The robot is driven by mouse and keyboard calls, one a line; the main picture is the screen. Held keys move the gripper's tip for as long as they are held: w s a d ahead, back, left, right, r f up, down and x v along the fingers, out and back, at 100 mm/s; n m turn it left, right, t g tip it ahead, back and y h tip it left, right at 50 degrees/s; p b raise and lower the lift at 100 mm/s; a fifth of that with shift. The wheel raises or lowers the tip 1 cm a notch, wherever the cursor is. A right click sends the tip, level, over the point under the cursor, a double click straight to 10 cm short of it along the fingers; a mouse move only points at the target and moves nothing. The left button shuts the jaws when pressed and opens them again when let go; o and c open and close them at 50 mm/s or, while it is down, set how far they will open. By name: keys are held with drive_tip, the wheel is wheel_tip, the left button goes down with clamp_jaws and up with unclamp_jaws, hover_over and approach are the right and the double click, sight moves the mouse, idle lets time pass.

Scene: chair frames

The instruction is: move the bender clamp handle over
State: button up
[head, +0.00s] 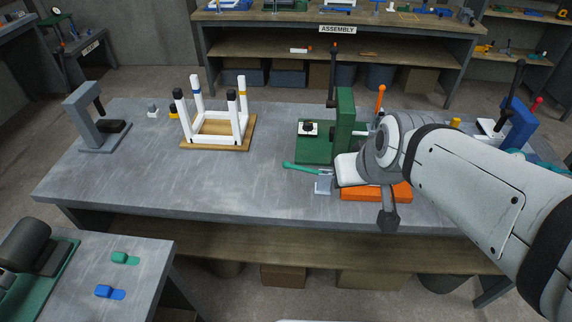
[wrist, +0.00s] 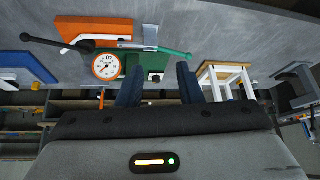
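My gripper (wrist: 158,82) shows in the wrist view, with two dark fingers apart and no object between them. In the head view the end of my arm covers part of the fixtures on the right of the bench, and I cannot make out the fingers. A green handle (head: 301,168) sticks out to the left beside a small grey block (head: 323,186); it also shows in the wrist view (wrist: 173,53). An orange base (head: 376,193) is partly hidden by my arm. The wrist view shows a black lever (wrist: 55,43) by it. I cannot tell for certain which is the bender clamp handle.
A green fixture (head: 345,115) with a tall black lever stands behind my arm. A round dial gauge (wrist: 107,66) shows in the wrist view. A white chair frame (head: 212,120) on a wooden board and a grey fixture (head: 90,118) stand left. The bench's front left is clear.

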drive_tip(key=w+a+f+n+t+y+b, duration=0.25)
drive_tip(key=w+a+f+t+b, duration=0.25)
drive_tip(key=w+a+f+b, duration=0.55)
drive_tip(key=n+t+h+b, duration=0.2)
drive_tip(key=t+h+b, duration=0.4)
drive_tip(key=b, duration=0.8)
approach(286, 167)
drive_tip(key=shift+w+d+f+t+y, duration=0.4)
drive_tip(key=shift+w+f+y, duration=0.25)
drive_tip(key=shift+w+y, duration=0.1)
drive_tip(key=shift+w, duration=0.2)
drive_tip(key=w+b, duration=0.1)
drive_tip(key=w, duration=0.6)
drive_tip(key=shift+w+d+r, duration=0.1)
drive_tip(key=shift+w+d, duration=0.05)
drive_tip(key=shift+w, duration=0.15)
drive_tip(key=shift+c, duration=0.3)
drive_tip(key=shift+s, duration=0.1)
drive_tip(key=c, duration=0.4)
drive_tip(key=shift+r, duration=0.1)
